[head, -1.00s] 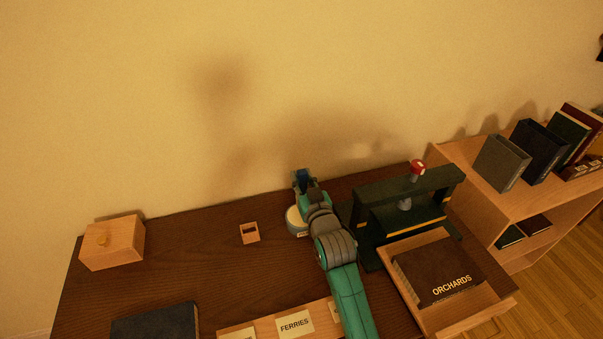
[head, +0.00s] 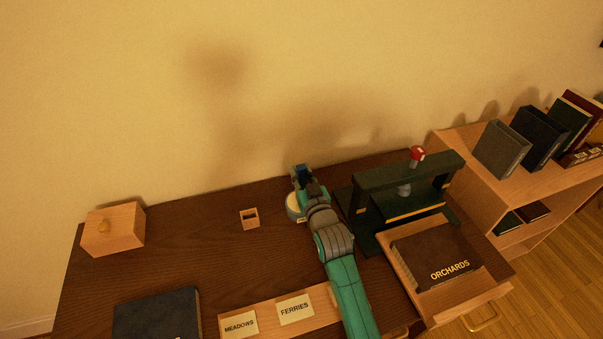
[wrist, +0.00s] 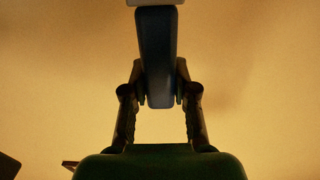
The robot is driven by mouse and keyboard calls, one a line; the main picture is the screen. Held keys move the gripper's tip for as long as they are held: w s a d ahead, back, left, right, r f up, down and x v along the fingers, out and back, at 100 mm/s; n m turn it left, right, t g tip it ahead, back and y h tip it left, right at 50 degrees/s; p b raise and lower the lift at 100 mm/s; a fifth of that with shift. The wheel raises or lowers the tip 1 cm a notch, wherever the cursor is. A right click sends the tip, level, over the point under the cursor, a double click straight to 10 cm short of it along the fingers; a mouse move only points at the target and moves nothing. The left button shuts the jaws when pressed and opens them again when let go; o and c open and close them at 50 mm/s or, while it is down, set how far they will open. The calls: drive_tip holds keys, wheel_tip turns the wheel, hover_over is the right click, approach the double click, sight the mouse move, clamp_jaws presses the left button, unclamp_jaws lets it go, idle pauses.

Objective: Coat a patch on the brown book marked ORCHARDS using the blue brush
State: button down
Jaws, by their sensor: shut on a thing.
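The brown book marked ORCHARDS (head: 432,252) lies flat on a wooden tray (head: 450,303) at the right of the desk, its lettering facing me. My gripper (head: 302,174) is raised over the back of the desk, left of the book and well apart from it. It is shut on the blue brush (head: 303,169). In the wrist view the brush's dark blue handle (wrist: 157,60) sits between both fingers (wrist: 157,95), with a pale part at the top edge. The bristles cannot be made out.
A pale round pot (head: 293,206) stands partly behind my arm. A dark green press (head: 360,208) with a red-topped knob stands behind the book. A small wooden frame (head: 249,218), wooden box (head: 113,230), dark book (head: 155,318) and label strip (head: 266,318) are to the left.

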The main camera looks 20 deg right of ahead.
drive_tip(key=shift+f, duration=0.55)
idle(1.1)
drive_tip(key=shift+r, duration=3.6)
